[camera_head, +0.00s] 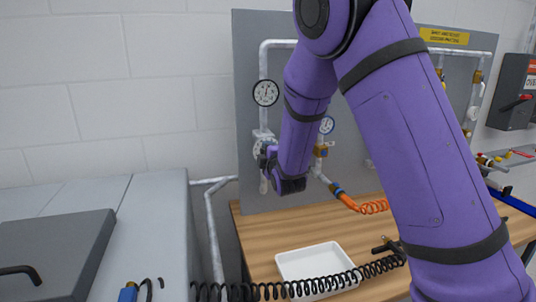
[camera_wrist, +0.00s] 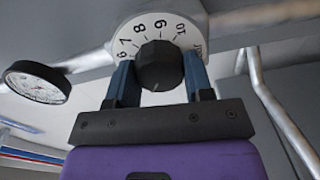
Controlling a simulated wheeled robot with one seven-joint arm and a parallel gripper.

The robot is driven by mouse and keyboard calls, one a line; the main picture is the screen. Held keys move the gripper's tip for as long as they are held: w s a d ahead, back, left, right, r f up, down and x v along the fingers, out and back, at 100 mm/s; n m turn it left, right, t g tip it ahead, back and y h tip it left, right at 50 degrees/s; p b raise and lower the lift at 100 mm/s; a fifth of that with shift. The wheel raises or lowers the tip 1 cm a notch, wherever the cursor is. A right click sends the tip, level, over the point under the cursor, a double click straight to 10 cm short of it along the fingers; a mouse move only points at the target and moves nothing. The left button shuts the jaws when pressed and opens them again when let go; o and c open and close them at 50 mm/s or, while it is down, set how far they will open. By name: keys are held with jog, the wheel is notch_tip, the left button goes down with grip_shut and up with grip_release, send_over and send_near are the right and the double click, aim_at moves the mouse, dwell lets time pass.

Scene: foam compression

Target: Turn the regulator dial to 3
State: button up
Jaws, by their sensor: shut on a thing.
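The regulator dial shows in the wrist view as a round black knob (camera_wrist: 160,66) in front of a white numbered plate (camera_wrist: 158,27). My gripper (camera_wrist: 159,72) is shut on the knob, one blue-grey finger on each side. Several numbers, among them 8 and 10, show along the plate's upper edge. The plate's lower part is hidden behind the knob and fingers, and I cannot make out a 3 or which number the knob points to. In the head view my gripper (camera_head: 268,162) is at the white plate (camera_head: 259,149) on the left pipe, covering most of the dial.
A pressure gauge (camera_head: 265,93) sits above the dial on the grey panel (camera_head: 248,55); another gauge (camera_head: 327,125) is to its right. A black coiled hose (camera_head: 270,291) crosses in front.

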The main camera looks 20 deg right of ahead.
jog(key=o, duration=0.9)
jog(key=shift+s, duration=0.1)
jog(key=s, duration=1)
jog(key=shift+s, duration=0.35)
